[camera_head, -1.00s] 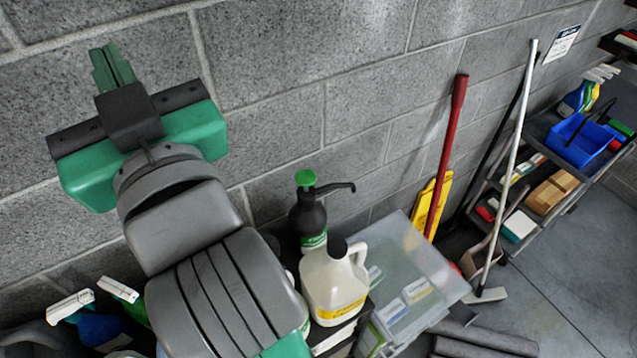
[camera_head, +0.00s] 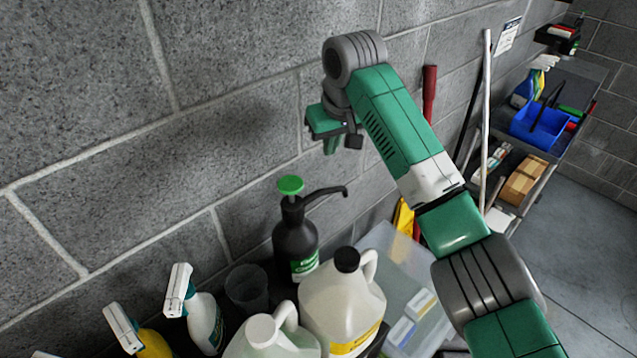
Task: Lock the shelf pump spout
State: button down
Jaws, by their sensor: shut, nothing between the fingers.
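The pump bottle (camera_head: 295,240) stands upright near the wall, dark with a green label. Its green pump head (camera_head: 290,186) is raised on top, and its dark spout (camera_head: 327,193) points right, with the tip bent down. My gripper (camera_head: 331,145) is above and a little right of the pump head, above the spout, apart from both. It is shut and empty, with its green fingers pointing down. Part of the gripper is hidden by my wrist.
A white jug (camera_head: 335,300) with a black cap stands in front of the bottle, beside another white jug (camera_head: 262,338). A dark cup (camera_head: 247,288) and spray bottles (camera_head: 200,315) are to the left. A clear bin (camera_head: 415,262) is at right. The block wall is close behind.

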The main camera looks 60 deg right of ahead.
notch_tip(320, 180, down, 9)
jog(key=shift+s+a+r, duration=0.15)
jog(key=shift+s+a, duration=0.15)
dwell(0.7)
jog(key=shift+a+r+p, duration=0.1)
jog(key=shift+p, duration=0.25)
